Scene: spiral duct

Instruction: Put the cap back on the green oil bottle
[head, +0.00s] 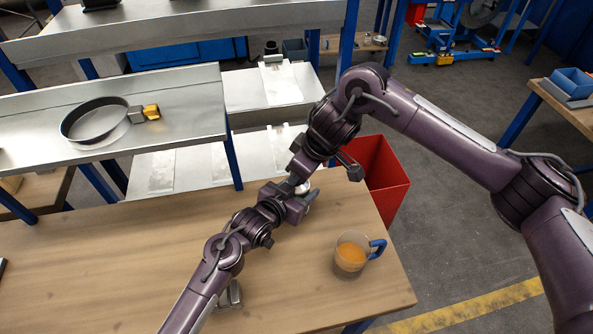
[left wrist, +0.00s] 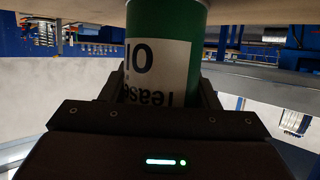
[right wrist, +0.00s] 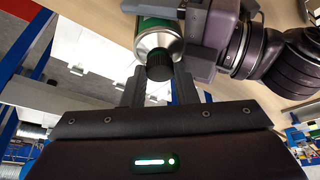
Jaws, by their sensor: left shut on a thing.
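The green oil bottle (left wrist: 205,25) has a white label and, in the right wrist view, a silver shoulder (right wrist: 158,42). My left gripper (left wrist: 160,88) is shut around its body; the label reads upside down there. In the head view the left gripper (head: 303,199) is over the table's far right part, and the arms mostly hide the bottle. The black ribbed cap (right wrist: 159,68) is at the bottle's neck end, in line with it. My right gripper (right wrist: 158,82) has its fingers on either side of the cap, seemingly slightly apart from it. Whether the cap is fully seated cannot be told.
A clear mug (head: 349,262) with orange contents and a blue handle stands on the wooden table (head: 120,270) at the right. A red bin (head: 385,180) is beyond the table edge. A ring clamp (head: 95,122) lies on the metal shelf. The table's left part is mostly clear.

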